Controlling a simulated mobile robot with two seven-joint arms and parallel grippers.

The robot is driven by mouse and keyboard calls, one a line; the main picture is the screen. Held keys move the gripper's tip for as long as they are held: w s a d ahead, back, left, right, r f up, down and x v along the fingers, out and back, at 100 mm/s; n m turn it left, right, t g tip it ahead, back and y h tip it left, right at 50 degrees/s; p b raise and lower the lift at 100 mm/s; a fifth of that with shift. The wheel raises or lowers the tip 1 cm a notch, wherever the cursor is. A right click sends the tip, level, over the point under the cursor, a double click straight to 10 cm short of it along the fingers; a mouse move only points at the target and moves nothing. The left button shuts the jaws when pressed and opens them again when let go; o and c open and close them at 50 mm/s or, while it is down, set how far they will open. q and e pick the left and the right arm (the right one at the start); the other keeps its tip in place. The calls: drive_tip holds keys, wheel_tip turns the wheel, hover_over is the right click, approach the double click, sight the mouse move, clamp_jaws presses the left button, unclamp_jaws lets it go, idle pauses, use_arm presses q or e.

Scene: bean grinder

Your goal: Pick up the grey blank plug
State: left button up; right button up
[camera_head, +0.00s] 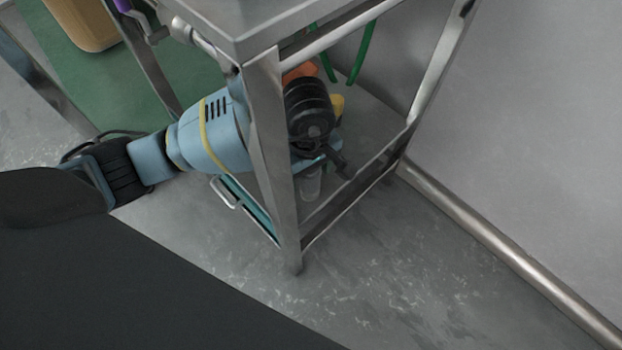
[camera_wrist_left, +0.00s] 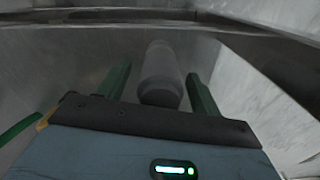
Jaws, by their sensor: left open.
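The grey blank plug (camera_wrist_left: 161,75) is a smooth grey cylinder. In the left wrist view it lies between the two green fingers of my left gripper (camera_wrist_left: 160,82), with a gap on each side. The fingers are open and do not appear to touch it. In the head view my left arm reaches in behind the metal leg of the stand, and my left gripper (camera_head: 318,163) is partly hidden by its own wrist. A small grey cylinder, seemingly the plug (camera_head: 311,184), shows just below it over the lower shelf. My right gripper is not in view.
The stand's metal leg (camera_head: 272,160) is close beside my left forearm. Its lower rail (camera_head: 350,205) runs in front of the shelf. A tan container (camera_head: 85,22) stands on a green surface (camera_head: 75,75) at the upper left.

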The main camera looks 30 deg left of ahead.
use_arm(q)
drive_tip(key=shift+f, duration=0.4)
drive_tip(key=c, duration=1.4)
drive_tip(key=shift+r, duration=0.1)
drive_tip(key=shift+r+p, duration=0.35)
drive_tip(key=shift+r, duration=0.05)
wheel_tip(320, 180, up, 3)
drive_tip(key=shift+r+p, duration=0.15)
drive_tip(key=shift+p, duration=1.05)
drive_tip(key=w+a+b, duration=0.2)
drive_tip(key=w+a, duration=0.1)
drive_tip(key=a, duration=0.5)
drive_tip(key=w+a+b, duration=0.2)
drive_tip(key=w+a, duration=0.1)
drive_tip(key=a, duration=0.6)
drive_tip(key=shift+f, duration=0.3)
